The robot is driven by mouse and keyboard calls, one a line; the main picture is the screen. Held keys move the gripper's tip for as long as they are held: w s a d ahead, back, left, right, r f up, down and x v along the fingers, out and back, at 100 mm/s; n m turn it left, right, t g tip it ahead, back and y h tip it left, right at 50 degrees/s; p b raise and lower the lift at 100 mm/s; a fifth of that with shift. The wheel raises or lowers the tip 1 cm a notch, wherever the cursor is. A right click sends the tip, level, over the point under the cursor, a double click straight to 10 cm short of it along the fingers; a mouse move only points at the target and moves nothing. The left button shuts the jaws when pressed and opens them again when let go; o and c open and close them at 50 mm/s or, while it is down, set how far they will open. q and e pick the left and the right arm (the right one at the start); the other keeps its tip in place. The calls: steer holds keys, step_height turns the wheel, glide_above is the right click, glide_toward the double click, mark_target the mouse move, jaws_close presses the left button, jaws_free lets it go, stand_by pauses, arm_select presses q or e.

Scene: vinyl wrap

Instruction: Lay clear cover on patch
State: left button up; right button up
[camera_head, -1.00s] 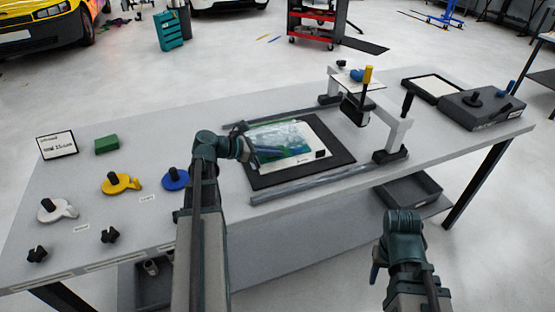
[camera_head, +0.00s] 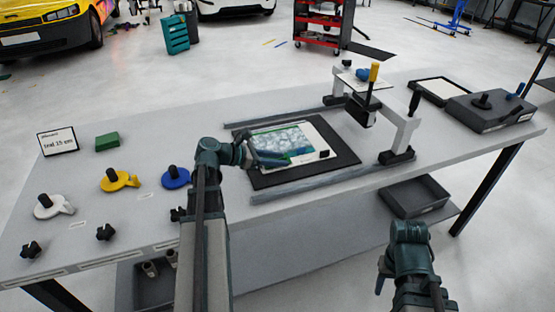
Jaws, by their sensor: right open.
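The patch (camera_head: 300,143) is a green and white printed sheet with a small black piece at its right corner. It lies on the black mat (camera_head: 340,155) at the middle of the table. Most of its face now looks pale, mottled and bubbly, with green along the far edge. I cannot make out the clear cover's edges. My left gripper (camera_head: 272,160) is low at the patch's near left side, over or touching it. Its fingers are too small and dark to tell open from shut. My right gripper (camera_head: 382,274) is open and empty, in front of the table.
A grey gantry (camera_head: 402,135) with a yellow-handled tool stands over the rails right of the mat. White, yellow (camera_head: 119,181) and blue (camera_head: 176,178) knobbed tools, a green block (camera_head: 107,142) and a sign (camera_head: 58,142) are at left. A dark box (camera_head: 490,112) is at right.

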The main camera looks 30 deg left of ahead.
arm_select(q)
steer(key=shift+r+p, duration=0.3)
steer(key=shift+p, duration=0.05)
steer(key=p+v, duration=0.4)
steer(key=v, duration=0.6)
steer(key=shift+s+a+r, duration=0.15)
steer(key=shift+a, duration=0.05)
steer(key=shift+s+a+r, duration=0.15)
steer(key=shift+s+a, duration=0.25)
steer(key=shift+s, duration=0.15)
